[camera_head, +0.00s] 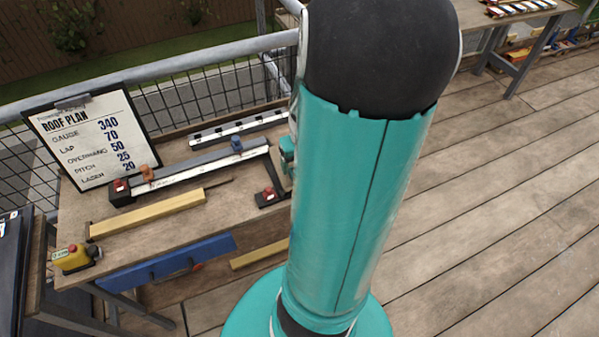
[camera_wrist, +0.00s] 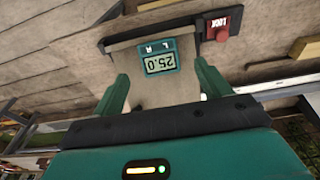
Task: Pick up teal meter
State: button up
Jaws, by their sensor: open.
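The teal meter (camera_wrist: 161,57) is a small box with a grey display reading 25.0, upside down in the wrist view. It sits against a flat grey-beige plate. My gripper (camera_wrist: 163,84) is open, with one teal finger to each side of the plate and the meter just past the fingertips, between their lines. The fingers do not appear to touch the meter. In the head view my arm hides most of this area. A small teal piece (camera_head: 287,150) shows at the arm's left edge; I cannot tell if it is the meter.
The workbench (camera_head: 170,165) holds rulers, a yellow bar (camera_head: 150,213) and a roof plan board (camera_head: 92,138). A railing runs behind.

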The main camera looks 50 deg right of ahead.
jog(key=f, duration=0.4)
jog(key=shift+w+d+f, duration=0.2)
jog(key=shift+w+f, duration=0.15)
jog(key=shift+f, duration=0.05)
jog(key=c, duration=1.2)
jog(key=shift+r, duration=0.25)
